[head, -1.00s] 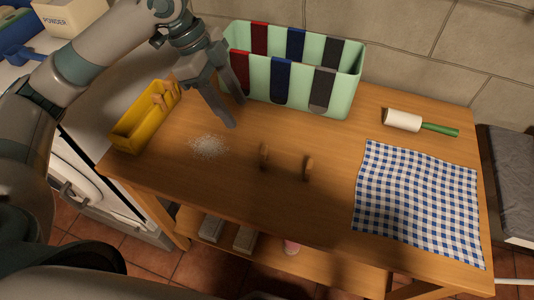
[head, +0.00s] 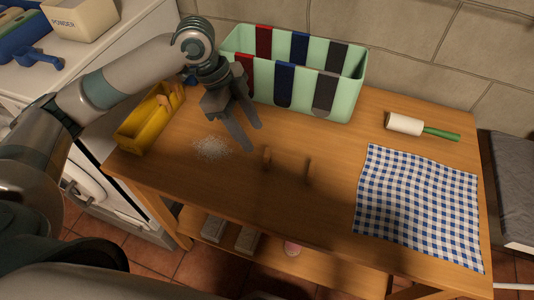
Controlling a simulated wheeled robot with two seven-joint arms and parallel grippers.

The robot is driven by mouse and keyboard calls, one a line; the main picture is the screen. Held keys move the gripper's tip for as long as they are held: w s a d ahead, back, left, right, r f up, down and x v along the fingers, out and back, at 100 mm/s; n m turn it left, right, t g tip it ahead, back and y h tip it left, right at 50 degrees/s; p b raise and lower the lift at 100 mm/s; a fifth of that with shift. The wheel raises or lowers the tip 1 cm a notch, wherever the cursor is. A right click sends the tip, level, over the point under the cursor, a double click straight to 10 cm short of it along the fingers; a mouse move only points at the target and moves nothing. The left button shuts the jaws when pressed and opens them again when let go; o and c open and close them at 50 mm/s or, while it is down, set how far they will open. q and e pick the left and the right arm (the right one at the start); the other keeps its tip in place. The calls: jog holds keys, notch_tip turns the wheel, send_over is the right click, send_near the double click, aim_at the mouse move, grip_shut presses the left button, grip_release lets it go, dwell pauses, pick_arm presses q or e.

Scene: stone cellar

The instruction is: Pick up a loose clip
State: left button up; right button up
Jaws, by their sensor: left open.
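Two small wooden clips stand loose on the wooden table: a left clip (head: 266,156) and a right clip (head: 307,168). A yellow box (head: 136,137) at the table's left end has wooden clips (head: 173,94) at its far end. My left gripper (head: 254,138) points down with its two fingers apart and nothing between them. Its tips are just beyond and left of the left clip in the picture, seemingly above the table. I cannot tell the exact height. My right gripper is not in the head view.
A mint-green bin (head: 346,97) with red, blue and grey cloths over its walls stands at the back. White powder (head: 211,148) lies left of the clips. A lint roller (head: 404,124) and a blue checked cloth (head: 418,205) lie on the right. The front middle is clear.

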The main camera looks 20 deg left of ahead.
aim_at(265, 152)
pick_arm(q)
jog(key=x, duration=0.4)
jog(key=shift+d+f+p, duration=0.2)
jog(key=shift+f+p, duration=0.15)
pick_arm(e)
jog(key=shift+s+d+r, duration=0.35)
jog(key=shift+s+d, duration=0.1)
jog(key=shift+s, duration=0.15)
pick_arm(q)
jog(key=shift+d+f+p, duration=0.3)
jog(key=shift+f+p, duration=0.05)
jog(key=shift+f, duration=0.1)
jog(key=p+x, duration=0.1)
jog(key=x, duration=0.2)
jog(key=shift+w+d, duration=0.1)
jog(key=shift+d, duration=0.05)
jog(key=shift+d+f, duration=0.15)
jog(key=shift+f, duration=0.35)
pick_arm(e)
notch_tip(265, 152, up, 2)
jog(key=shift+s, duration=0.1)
